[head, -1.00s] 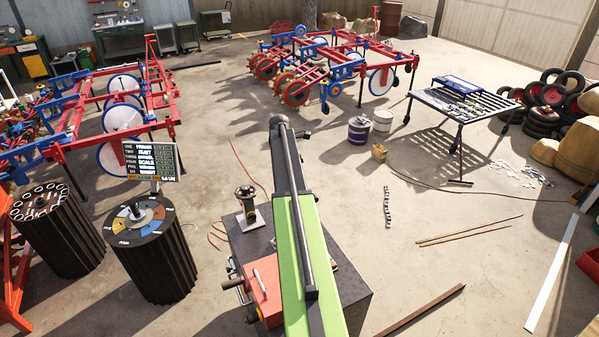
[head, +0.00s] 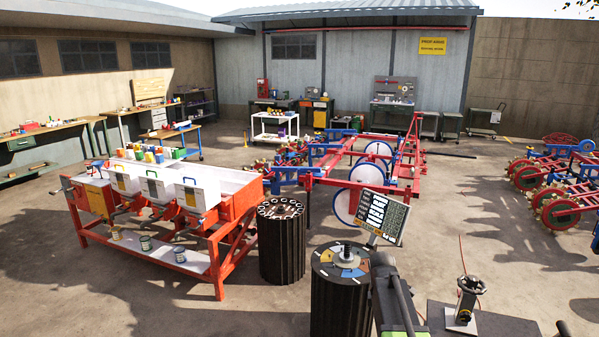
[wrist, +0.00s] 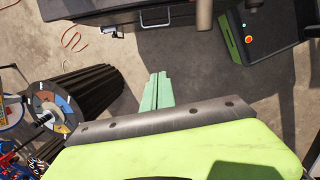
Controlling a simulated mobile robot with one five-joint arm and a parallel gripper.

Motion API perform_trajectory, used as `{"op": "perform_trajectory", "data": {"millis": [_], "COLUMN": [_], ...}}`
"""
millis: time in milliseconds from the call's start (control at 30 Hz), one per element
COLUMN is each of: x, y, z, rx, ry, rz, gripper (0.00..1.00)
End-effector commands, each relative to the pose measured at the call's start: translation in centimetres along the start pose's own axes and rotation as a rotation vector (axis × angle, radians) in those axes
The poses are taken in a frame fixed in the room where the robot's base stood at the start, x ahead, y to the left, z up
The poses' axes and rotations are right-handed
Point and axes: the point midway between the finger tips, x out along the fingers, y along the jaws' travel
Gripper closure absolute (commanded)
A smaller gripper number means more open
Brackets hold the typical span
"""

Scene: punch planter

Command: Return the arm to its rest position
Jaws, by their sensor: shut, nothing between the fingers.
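In the wrist view the pale green fingers of my gripper (wrist: 158,84) are together, with nothing between them. They hang over bare concrete floor and shadow. In the head view my green and black arm is cut off at the bottom edge, right of the middle, and I cannot make out the fingers there. The arm is in front of a black fluted drum with a coloured dial on top (head: 345,263). The drum also shows at the left of the wrist view (wrist: 88,92).
Another black fluted drum (head: 282,243) stands to the left, beside a red planter frame (head: 232,257). A sign board (head: 381,216) rises behind the dial. A dark bench with a small press (head: 465,300) is at the lower right. Open floor lies at the right.

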Motion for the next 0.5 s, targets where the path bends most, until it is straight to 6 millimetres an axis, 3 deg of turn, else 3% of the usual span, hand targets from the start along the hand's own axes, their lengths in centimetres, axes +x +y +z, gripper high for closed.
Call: {"op": "perform_trajectory", "data": {"millis": [33,100,200,300,500], "x": [2.0,2.6,1.9,1.3,1.2], "y": [-4.3,-9.2,-14.0,-16.0,-16.0], "z": [-3.5,-7.0,-8.4,-8.2,-8.5], "rx": [0.081,0.277,0.624,0.936,1.255], "ry": [0.025,0.060,0.088,0.092,0.071], "rz": [-0.006,-0.029,-0.082,-0.130,-0.166], "gripper": [1.00,1.00,1.00,1.00,1.00]}}
